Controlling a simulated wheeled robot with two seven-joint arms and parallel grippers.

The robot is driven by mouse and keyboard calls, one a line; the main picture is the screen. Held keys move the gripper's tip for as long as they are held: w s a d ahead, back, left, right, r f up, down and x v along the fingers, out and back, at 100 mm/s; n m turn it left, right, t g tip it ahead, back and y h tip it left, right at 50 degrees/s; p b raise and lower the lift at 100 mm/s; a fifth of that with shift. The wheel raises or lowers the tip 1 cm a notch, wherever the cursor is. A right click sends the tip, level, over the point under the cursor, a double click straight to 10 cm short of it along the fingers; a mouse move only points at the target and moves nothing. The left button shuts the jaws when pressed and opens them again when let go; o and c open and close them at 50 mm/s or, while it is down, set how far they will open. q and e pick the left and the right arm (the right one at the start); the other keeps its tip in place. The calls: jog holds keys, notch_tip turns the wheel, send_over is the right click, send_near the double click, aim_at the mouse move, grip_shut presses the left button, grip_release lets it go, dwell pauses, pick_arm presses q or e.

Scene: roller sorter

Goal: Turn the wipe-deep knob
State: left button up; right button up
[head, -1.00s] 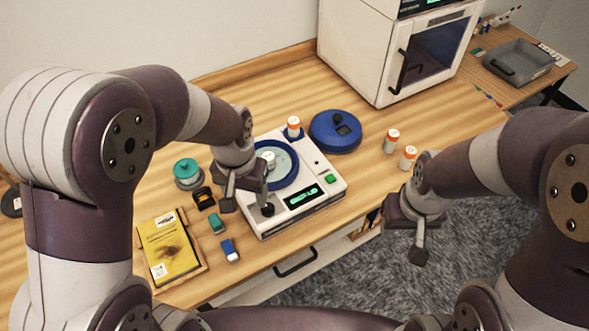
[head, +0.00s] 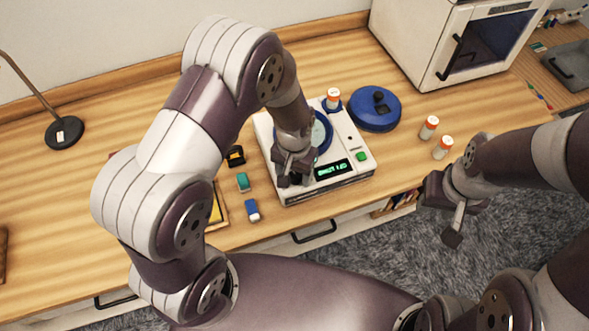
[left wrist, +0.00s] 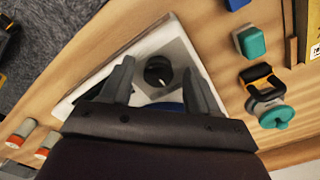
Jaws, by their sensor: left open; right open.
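The white machine (head: 330,185) stands on the table with a lit green display (head: 332,169). In the left wrist view a round black knob (left wrist: 158,71) with a pale pointer mark sits on a grey plate at the machine's corner. My left gripper (left wrist: 157,64) is open, its fingers on either side of the knob with gaps visible. Whether it is down at the knob's height I cannot tell. In the head view my left gripper (head: 291,178) is over the machine's front left corner and mostly hides the knob. My right gripper (head: 442,212) is open and empty, off the table's front edge.
A white bottle (head: 333,98) with an orange cap is at the machine's back. A blue round lid (head: 375,108) and two more bottles (head: 429,127) are to its right. A green block (head: 243,182) and a blue one (head: 252,210) lie to its left.

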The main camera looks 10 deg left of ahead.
pick_arm(q)
jog(key=shift+w+d, duration=0.1)
jog(key=shift+c, duration=0.9)
jog(key=shift+w, duration=0.1)
jog(key=c, duration=0.9)
jog(key=shift+o, duration=0.2)
jog(key=n, duration=0.4)
jog(key=shift+p, duration=0.4)
jog(key=n, duration=0.4)
jog(key=shift+n+p, duration=0.3)
jog(key=shift+n, duration=0.1)
jog(key=o, duration=1)
